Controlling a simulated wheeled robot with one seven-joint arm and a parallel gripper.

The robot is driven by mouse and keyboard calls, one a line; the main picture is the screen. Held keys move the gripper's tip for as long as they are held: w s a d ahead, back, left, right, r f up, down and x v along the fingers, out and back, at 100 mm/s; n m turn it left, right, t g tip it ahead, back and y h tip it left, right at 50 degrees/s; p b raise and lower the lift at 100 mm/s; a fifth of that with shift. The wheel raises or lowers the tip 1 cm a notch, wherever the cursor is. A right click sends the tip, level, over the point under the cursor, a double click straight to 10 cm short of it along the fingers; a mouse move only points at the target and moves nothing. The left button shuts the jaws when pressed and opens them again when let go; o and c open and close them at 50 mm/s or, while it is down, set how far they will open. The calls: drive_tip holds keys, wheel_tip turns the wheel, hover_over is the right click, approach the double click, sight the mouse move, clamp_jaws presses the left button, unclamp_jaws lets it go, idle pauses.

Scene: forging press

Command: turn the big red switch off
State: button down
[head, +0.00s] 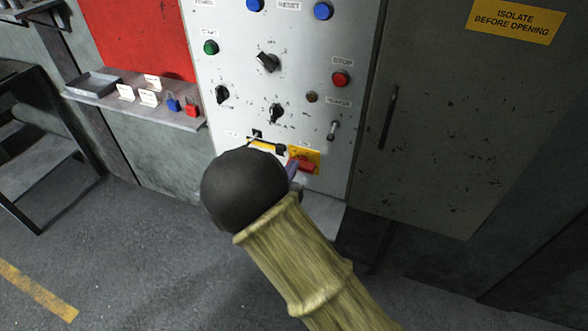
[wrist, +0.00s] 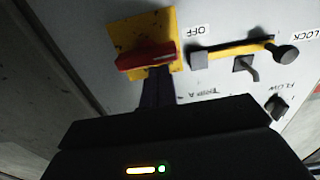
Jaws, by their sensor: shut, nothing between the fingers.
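The big red switch (head: 301,164) is a red handle on a yellow plate (head: 313,154) low on the grey control panel (head: 240,70). In the wrist view the red handle (wrist: 147,56) lies nearly level across its yellow plate (wrist: 139,29), with an OFF label (wrist: 192,31) beside it. My gripper (wrist: 158,74) is shut and empty, its dark fingertips right at the handle's edge. I cannot tell whether they touch it. In the head view my gripper (head: 293,168) is mostly hidden behind my dark wrist.
Close beside the switch is a yellow bar with a black knob (wrist: 286,54). Above are a toggle (head: 333,130), black knobs (head: 267,62) and a red button (head: 341,79). A shelf (head: 135,106) with padlocks juts out at left; a cabinet door (head: 470,120) stands at right.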

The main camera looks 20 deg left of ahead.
sight(312, 173)
drive_tip(key=shift+s+a, duration=0.1)
drive_tip(key=s, duration=0.7)
drive_tip(key=shift+s+a, duration=0.25)
drive_tip(key=shift+s, duration=0.15)
idle(0.3)
idle(0.3)
drive_tip(key=w+d+g, duration=0.1)
drive_tip(key=w+d, duration=0.1)
drive_tip(key=w+d+r+g+y+p, duration=0.1)
drive_tip(key=w+d+g, duration=0.1)
drive_tip(key=w+d+g+p, duration=0.1)
drive_tip(key=w+d, duration=0.1)
drive_tip(key=shift+w+d+r+y, duration=0.3)
drive_tip(key=shift+w+r, duration=0.05)
drive_tip(key=shift+w, duration=0.05)
drive_tip(key=d+r+g+y+p, duration=0.1)
drive_tip(key=d+r+g+p, duration=0.2)
drive_tip(key=d, duration=0.5)
drive_tip(key=s+d+r+g+p, duration=0.1)
drive_tip(key=s+d+r+g, duration=0.1)
drive_tip(key=s+d+g, duration=0.2)
drive_tip(key=s+d+r+n+g+h+p, duration=0.1)
drive_tip(key=s+d+g, duration=0.3)
drive_tip(key=s+d, duration=0.7)
drive_tip(key=d+r, duration=0.1)
drive_tip(key=d, duration=0.3)
drive_tip(key=shift+d+r, duration=0.25)
